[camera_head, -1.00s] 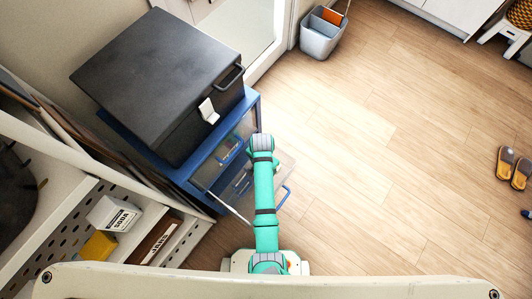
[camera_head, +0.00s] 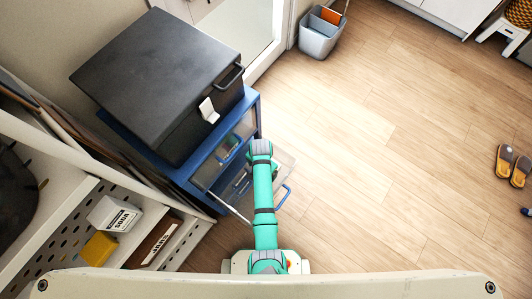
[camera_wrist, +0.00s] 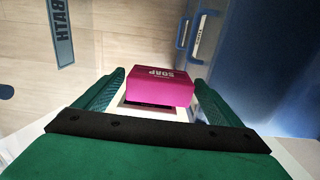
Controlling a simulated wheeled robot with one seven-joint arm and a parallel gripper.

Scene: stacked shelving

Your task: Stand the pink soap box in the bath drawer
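The pink soap box (camera_wrist: 158,88) sits between the two green fingers of my gripper (camera_wrist: 159,80) in the wrist view. Its SOAP lettering faces the camera. The fingers lie close against both sides and appear to hold it. A BATH label (camera_wrist: 61,30) shows mirrored, as if seen from behind through a clear drawer front. In the head view, the open clear drawer (camera_head: 278,168) with a blue handle (camera_head: 283,197) sticks out of the blue cabinet. My arm reaches over it and hides my gripper and the box there. Whether the box touches the drawer floor is unclear.
A blue cabinet (camera_head: 208,170) stands under a large black box (camera_head: 155,75). A shelf at lower left holds a white soda box (camera_head: 113,214), a yellow item (camera_head: 99,246) and a brown box (camera_head: 152,242). Wooden floor to the right is clear, with sandals (camera_head: 512,166) far off.

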